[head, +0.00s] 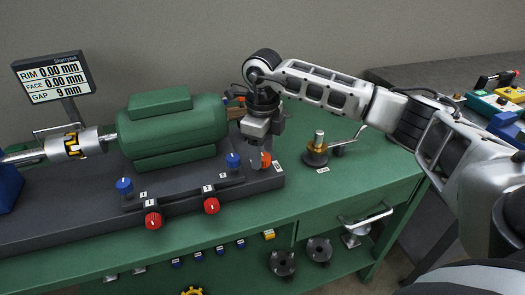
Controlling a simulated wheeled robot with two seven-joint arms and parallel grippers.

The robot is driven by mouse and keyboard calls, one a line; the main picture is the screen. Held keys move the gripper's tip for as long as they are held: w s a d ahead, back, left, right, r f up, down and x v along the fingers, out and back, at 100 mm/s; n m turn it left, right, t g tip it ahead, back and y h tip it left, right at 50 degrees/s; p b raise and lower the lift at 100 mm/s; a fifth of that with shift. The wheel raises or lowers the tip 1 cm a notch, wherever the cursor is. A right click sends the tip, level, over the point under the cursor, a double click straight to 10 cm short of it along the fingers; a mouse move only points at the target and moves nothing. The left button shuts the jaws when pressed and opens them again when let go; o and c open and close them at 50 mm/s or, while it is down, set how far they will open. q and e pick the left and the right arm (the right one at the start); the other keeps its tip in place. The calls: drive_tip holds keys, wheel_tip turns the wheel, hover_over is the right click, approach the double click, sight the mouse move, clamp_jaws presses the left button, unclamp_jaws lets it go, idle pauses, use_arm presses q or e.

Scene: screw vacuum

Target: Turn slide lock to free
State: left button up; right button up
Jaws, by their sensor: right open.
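No part is clearly labelled as the slide lock in the head view, and I cannot tell which one it is. An orange knob (266,160) sits at the right end of the dark base (60,216), beside a small white label. My right gripper (258,158) points down beside this knob, open, with its fingers partly in front of it; I cannot tell whether they touch. A green motor (172,127) stands on the base to the left of the gripper. My left gripper is not in view.
Red knobs (153,220) and blue knobs (125,186) line the base's front. A post with a crank handle (318,148) stands right of the gripper on the green bench (330,190). A display (53,78) stands at the left. The bench's front right is clear.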

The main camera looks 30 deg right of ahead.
sight(263, 156)
wheel_tip(263, 156, up, 15)
idle(0.3)
idle(0.5)
